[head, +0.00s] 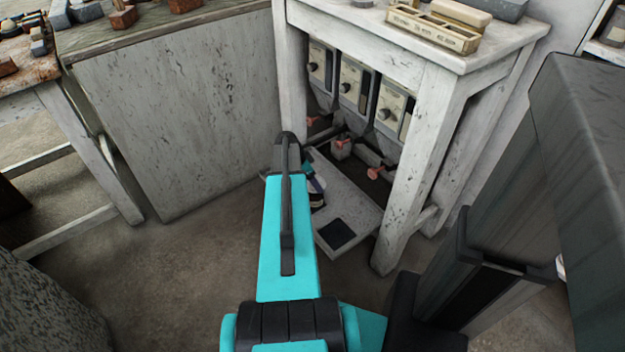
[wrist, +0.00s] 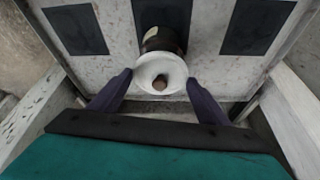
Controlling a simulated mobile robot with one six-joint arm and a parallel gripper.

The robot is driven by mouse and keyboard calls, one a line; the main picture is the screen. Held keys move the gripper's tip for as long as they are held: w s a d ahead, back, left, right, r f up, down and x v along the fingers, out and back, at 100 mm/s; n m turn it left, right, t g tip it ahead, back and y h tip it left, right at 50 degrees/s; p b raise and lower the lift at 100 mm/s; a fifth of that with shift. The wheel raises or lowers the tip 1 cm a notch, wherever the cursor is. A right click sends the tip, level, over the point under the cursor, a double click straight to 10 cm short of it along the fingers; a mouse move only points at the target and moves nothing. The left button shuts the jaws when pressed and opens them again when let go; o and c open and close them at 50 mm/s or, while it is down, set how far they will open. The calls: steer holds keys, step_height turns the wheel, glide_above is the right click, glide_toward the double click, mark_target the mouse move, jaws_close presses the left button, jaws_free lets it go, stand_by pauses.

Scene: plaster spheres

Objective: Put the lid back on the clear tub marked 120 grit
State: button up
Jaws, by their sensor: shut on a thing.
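In the wrist view, the two dark purple fingers of my gripper (wrist: 158,80) are shut on a round white piece with a brown knob (wrist: 146,71), which looks like the lid. Just beyond it, a dark-filled tub (wrist: 152,41) with a pale label and a whitish far part stands over the middle dark square of a pale board. The white piece overlaps the tub's near end; I cannot tell whether they touch. The label is too small to read. In the head view, my arm hides most of the gripper and tub.
The pale board (head: 343,196) sits low under a white bench (head: 436,100), between its legs. Several labelled hoppers (head: 353,85) with red-ended outlets hang above its back. Dark squares (wrist: 257,26) flank the tub. A cabinet (head: 180,110) stands left; the floor (head: 170,270) in front is clear.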

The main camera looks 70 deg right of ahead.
steer(key=o, duration=1.3)
steer(key=shift+r, duration=0.2)
steer(key=shift+r+p, duration=1.6)
steer(key=shift+r, duration=1.75)
jaws_close()
steer(key=shift+f+b, duration=1.4)
steer(key=shift+f, duration=1.2)
